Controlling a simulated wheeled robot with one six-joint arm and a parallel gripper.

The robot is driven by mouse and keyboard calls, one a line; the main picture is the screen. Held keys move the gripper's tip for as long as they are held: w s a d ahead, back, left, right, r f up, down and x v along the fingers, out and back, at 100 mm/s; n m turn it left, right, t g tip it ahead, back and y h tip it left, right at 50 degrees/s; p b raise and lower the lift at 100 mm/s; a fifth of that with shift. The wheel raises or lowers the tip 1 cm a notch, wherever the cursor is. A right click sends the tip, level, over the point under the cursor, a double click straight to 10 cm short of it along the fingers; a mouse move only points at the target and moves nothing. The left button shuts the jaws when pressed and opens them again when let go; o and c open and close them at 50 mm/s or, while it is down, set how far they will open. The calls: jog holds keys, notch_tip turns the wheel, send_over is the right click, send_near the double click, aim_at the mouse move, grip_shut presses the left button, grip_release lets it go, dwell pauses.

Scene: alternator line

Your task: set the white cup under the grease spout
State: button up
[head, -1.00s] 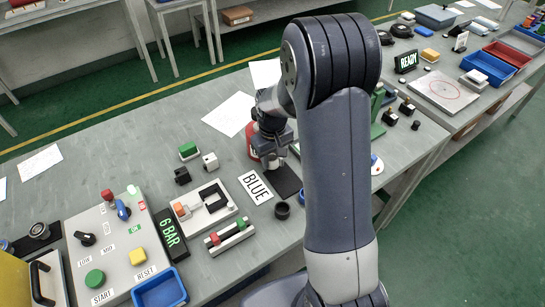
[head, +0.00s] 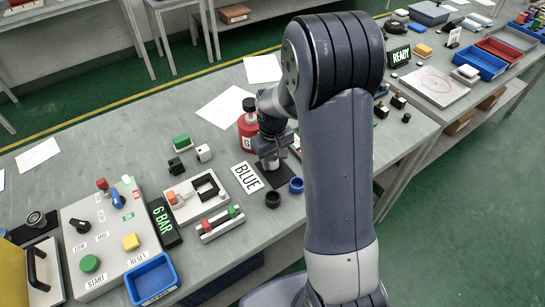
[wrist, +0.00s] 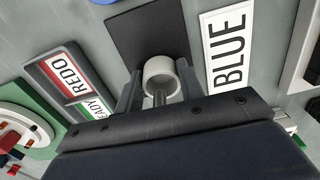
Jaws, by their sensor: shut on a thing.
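The white cup (wrist: 158,72) is between the two fingers of my gripper (wrist: 158,84) in the wrist view, and the fingers are shut on it. A black mat (wrist: 140,28) lies beyond the cup in that view. In the head view my gripper (head: 268,162) is low over the table by the black mat (head: 281,177), and the cup is hard to make out there. I cannot tell whether the cup touches the mat. I cannot clearly pick out the grease spout; my arm covers part of the table.
A BLUE sign (head: 247,177), a dark ring (head: 273,199) and a blue cup-like piece (head: 296,185) are close to the mat. A red container (head: 247,127) stands behind my gripper. A REDO sign (wrist: 68,79) shows in the wrist view. The control box (head: 100,220) is at left.

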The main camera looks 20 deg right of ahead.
jog(key=o, duration=1)
jog(key=shift+o, duration=0.2)
notch_tip(320, 180, up, 11)
jog(key=shift+f+b, duration=0.15)
jog(key=shift+b, duration=0.3)
notch_tip(320, 180, down, 11)
jog(key=shift+r+p, duration=0.1)
jog(key=shift+p, duration=0.4)
jog(key=shift+w, duration=0.1)
jog(key=shift+r, duration=0.1)
